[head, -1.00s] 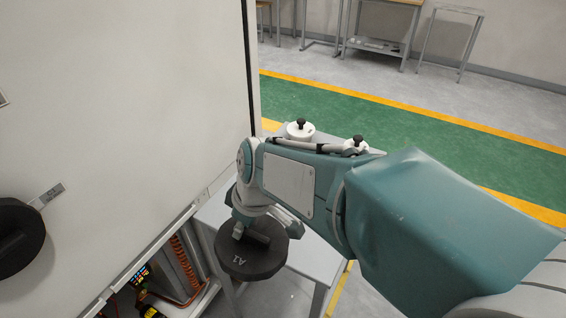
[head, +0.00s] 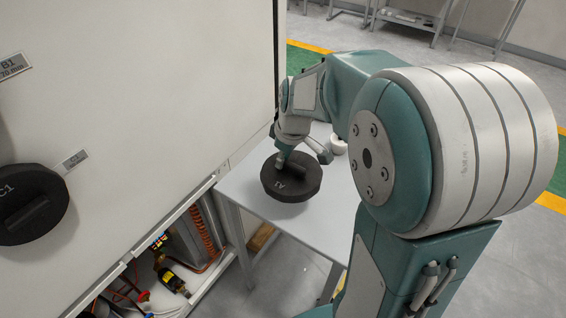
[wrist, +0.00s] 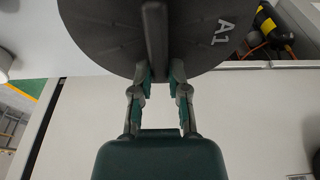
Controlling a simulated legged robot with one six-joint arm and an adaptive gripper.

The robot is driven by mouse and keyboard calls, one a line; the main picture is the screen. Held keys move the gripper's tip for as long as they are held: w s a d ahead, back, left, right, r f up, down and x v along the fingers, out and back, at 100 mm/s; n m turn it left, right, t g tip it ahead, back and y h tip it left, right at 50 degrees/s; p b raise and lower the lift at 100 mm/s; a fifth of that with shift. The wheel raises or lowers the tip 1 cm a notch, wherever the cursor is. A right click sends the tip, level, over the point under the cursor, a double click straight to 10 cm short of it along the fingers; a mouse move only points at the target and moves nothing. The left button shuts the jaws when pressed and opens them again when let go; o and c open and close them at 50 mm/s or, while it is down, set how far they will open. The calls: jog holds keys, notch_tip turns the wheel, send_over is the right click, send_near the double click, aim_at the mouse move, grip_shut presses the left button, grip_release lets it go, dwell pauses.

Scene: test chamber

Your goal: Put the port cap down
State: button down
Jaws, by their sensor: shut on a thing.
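The port cap (head: 305,188) is a thick dark disc marked A1 with a bar handle across its face. In the head view it is over the small grey table (head: 238,188), face up. I cannot tell whether it touches the tabletop. My gripper (head: 290,162) is above the cap with its fingers at the handle. In the wrist view my gripper (wrist: 159,75) is shut on the handle of the cap (wrist: 95,30), with one finger on each side. The arm hides part of the table's far side.
A big pale panel (head: 150,80) stands left of the table, with another dark cap, C1 (head: 25,225), on it. Below is an open bay with wires and a yellow-black device (head: 172,280). A white round object (head: 338,146) is at the table's far right.

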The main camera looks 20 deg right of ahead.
aim_at(285, 168)
jog(key=w+f, duration=0.1)
jog(key=w+d+f, duration=0.1)
jog(key=f, duration=0.1)
jog(key=w+f, duration=0.1)
jog(key=shift+d+f, duration=0.15)
jog(key=shift+d, duration=0.25)
jog(key=x, duration=0.3)
jog(key=shift+s+d+f, duration=0.1)
jog(key=shift+s+d, duration=0.05)
jog(key=c, duration=0.6)
grip_release()
jog(key=shift+c, duration=0.2)
